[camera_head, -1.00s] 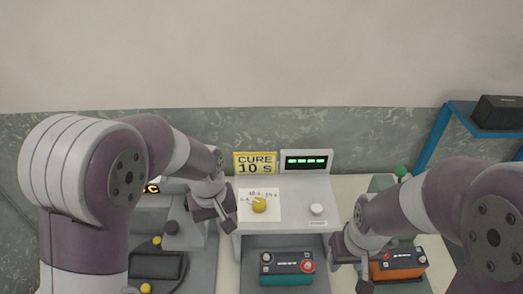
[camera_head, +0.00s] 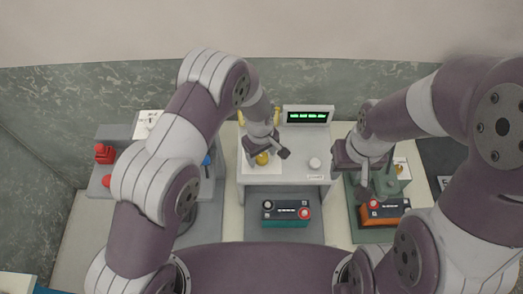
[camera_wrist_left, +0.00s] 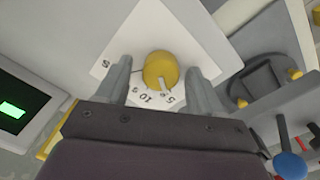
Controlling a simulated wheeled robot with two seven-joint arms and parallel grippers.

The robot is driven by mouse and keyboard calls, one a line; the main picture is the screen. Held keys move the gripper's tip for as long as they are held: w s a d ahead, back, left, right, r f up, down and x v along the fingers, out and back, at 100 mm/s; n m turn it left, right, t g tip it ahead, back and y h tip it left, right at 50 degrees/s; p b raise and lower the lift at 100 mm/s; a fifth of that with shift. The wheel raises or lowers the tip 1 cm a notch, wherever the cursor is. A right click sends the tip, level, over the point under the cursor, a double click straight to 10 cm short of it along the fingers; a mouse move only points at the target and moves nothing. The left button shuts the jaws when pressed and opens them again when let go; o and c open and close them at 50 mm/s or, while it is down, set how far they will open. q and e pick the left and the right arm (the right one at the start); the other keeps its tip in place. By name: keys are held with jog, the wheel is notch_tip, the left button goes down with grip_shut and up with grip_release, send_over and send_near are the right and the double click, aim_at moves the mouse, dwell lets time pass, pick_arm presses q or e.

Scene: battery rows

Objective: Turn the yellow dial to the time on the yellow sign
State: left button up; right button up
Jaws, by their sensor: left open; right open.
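The yellow dial (camera_head: 262,158) sits on a white card (camera_head: 248,168) on top of the grey machine. In the left wrist view the dial (camera_wrist_left: 160,70) shows a pale pointer mark toward the printed labels, near the 5; a 10 is printed beside it. My left gripper (camera_wrist_left: 159,72) is open, with one finger on each side of the dial; contact cannot be told. The yellow sign (camera_head: 241,117) is mostly hidden behind my left arm; earlier it read CURE 10 S. My right gripper (camera_head: 364,180) is open, over the orange battery's bench.
A display with green lit digits (camera_head: 307,115) stands at the machine's back. A white knob (camera_head: 314,163) is right of the dial. A teal battery (camera_head: 286,213) lies in front, an orange battery (camera_head: 385,214) to the right. Red parts (camera_head: 104,153) are on the left fixture.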

pick_arm(q)
jog(key=shift+s+r, duration=0.2)
jog(key=shift+s, duration=0.2)
jog(key=shift+w+d+f, duration=0.1)
jog(key=shift+w+f, duration=0.05)
jog(key=shift+w, duration=0.15)
jog(key=c, duration=1.1)
jog(key=shift+o, duration=0.2)
pick_arm(e)
jog(key=shift+s, duration=0.3)
jog(key=shift+d+f, duration=0.1)
pick_arm(q)
jog(key=shift+m+b, duration=0.8)
jog(key=shift+m, duration=0.2)
jog(key=shift+m+b, duration=0.75)
jog(key=shift+m, duration=0.45)
jog(key=shift+w+m+b, duration=0.1)
jog(key=shift+m+b, duration=0.8)
jog(key=shift+m, duration=1.2)
pick_arm(e)
jog(key=shift+f, duration=2.3)
